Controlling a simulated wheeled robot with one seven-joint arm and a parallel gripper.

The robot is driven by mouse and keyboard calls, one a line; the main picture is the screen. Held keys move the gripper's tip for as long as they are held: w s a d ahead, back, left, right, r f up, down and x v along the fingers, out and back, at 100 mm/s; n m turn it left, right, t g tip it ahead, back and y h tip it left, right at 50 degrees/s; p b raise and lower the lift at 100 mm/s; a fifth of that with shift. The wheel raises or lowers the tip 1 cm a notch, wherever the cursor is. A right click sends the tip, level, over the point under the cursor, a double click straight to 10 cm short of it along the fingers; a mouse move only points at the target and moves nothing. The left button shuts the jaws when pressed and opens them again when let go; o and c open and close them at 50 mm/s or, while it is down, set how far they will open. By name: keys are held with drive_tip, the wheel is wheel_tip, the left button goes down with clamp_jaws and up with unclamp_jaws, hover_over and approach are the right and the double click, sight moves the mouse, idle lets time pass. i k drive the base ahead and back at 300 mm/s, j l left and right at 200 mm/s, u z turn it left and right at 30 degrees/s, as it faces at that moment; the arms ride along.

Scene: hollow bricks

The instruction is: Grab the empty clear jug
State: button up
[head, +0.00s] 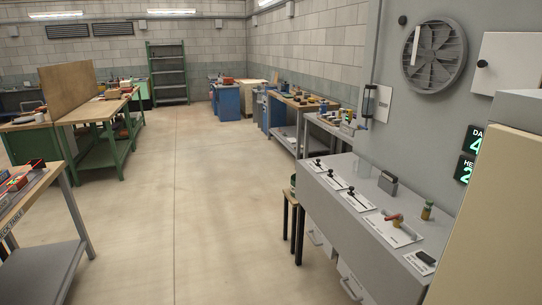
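Small items on the far benches are too small to tell apart. My gripper is not in view.
A grey console (372,205) with levers stands at right, a small dark-legged stool (291,215) beside it. Workbenches (300,103) line the right wall. A green-framed bench (100,110) and a grey-legged table (42,195) stand left. The concrete floor (190,200) between is clear.

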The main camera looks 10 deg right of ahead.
sight(365, 163)
drive_tip(key=i+j, duration=0.1)
drive_tip(key=i, duration=2.25)
drive_tip(key=i+z, duration=0.4)
drive_tip(key=i+j+z, duration=0.25)
drive_tip(key=i+z, duration=0.15)
drive_tip(key=i+j+z, duration=0.8)
